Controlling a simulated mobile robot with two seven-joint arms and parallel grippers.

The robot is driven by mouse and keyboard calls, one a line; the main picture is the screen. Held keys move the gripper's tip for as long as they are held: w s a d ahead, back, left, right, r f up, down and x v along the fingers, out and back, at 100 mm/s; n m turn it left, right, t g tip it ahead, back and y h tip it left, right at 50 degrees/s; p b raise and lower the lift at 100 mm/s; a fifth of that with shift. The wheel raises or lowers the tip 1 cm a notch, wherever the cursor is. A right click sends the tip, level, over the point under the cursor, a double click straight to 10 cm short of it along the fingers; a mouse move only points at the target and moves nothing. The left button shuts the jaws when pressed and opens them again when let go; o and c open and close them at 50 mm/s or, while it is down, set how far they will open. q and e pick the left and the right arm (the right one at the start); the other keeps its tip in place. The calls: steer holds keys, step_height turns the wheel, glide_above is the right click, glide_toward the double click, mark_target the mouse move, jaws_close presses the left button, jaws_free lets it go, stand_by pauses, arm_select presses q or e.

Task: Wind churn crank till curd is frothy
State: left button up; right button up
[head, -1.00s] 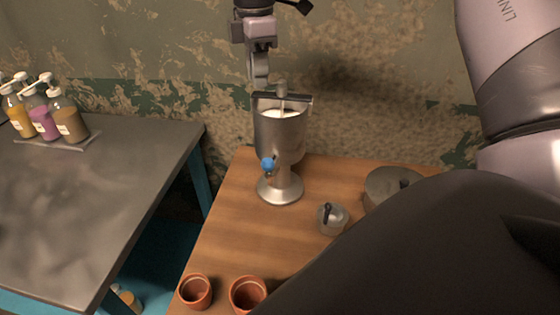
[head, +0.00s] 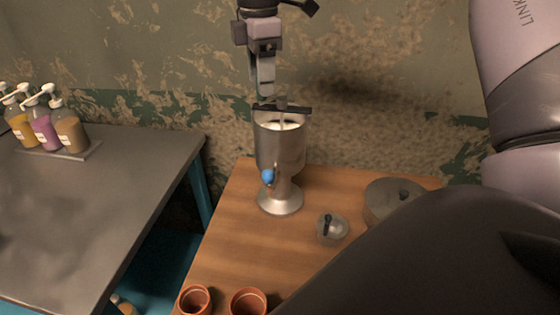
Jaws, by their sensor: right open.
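The churn (head: 280,153) is a metal cup on a round foot, upright on the wooden table. It holds white curd (head: 283,125) inside its rim. A dark crossbar (head: 293,109) lies across the top, with a thin rod going down into the white. A blue knob (head: 268,177) sits low on the churn's front; I cannot tell whether it is the crank's grip or a tap. My right gripper (head: 265,92) points down just above the left part of the crossbar. It is open, and its fingers overlap in this view; I cannot tell whether they touch the bar. My left gripper is out of view.
A small lidded metal pot (head: 332,230) and a wider round metal vessel (head: 378,207) stand right of the churn. Terracotta pots (head: 248,303) stand at the front. Pump bottles (head: 70,133) stand on the grey table (head: 100,195). My arm covers the lower right.

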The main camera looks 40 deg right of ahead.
step_height(320, 180, up, 2)
steer(key=shift+r+p, duration=0.2)
steer(key=shift+p, duration=0.55)
step_height(320, 180, up, 2)
steer(key=shift+r, duration=1.1)
